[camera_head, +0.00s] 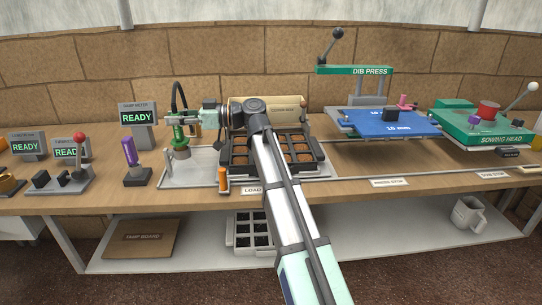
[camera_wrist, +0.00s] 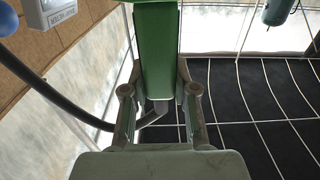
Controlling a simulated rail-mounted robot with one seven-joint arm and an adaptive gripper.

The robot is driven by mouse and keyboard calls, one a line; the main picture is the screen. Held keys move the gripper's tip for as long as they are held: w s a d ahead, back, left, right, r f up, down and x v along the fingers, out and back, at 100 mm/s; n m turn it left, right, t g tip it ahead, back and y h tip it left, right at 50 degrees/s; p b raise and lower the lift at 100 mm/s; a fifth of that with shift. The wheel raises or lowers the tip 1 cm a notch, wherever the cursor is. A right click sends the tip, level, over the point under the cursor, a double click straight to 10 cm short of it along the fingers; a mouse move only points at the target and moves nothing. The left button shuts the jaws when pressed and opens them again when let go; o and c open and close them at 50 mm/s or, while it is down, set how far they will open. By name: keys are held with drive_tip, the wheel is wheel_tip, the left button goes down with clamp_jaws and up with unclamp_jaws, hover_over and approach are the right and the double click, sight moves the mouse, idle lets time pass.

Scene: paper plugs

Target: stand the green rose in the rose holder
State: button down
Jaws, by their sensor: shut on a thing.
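The green rose (camera_head: 179,134) is upright at the left end of the tray station, with a dark hose arching above it. My gripper (camera_head: 192,118) reaches it from the right and is shut on it. In the wrist view the rose's long green body (camera_wrist: 157,50) lies between the two fingers (camera_wrist: 160,108), and a grey hose runs off to the left. A round grey base (camera_head: 181,154) shows directly below the rose and may be the rose holder. I cannot tell whether the rose is seated in it or just above it.
A dark tray of brown cells (camera_head: 296,143) sits right of the rose, partly behind my arm. A purple-handled tool (camera_head: 130,152) stands to the left, below the damp meter (camera_head: 138,118). The dib press (camera_head: 354,71) and sowing head (camera_head: 490,128) stand farther right.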

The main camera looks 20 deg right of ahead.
drive_tip(key=shift+f+b, duration=0.3)
drive_tip(key=shift+f, duration=0.25)
drive_tip(key=c, duration=0.8)
unclamp_jaws()
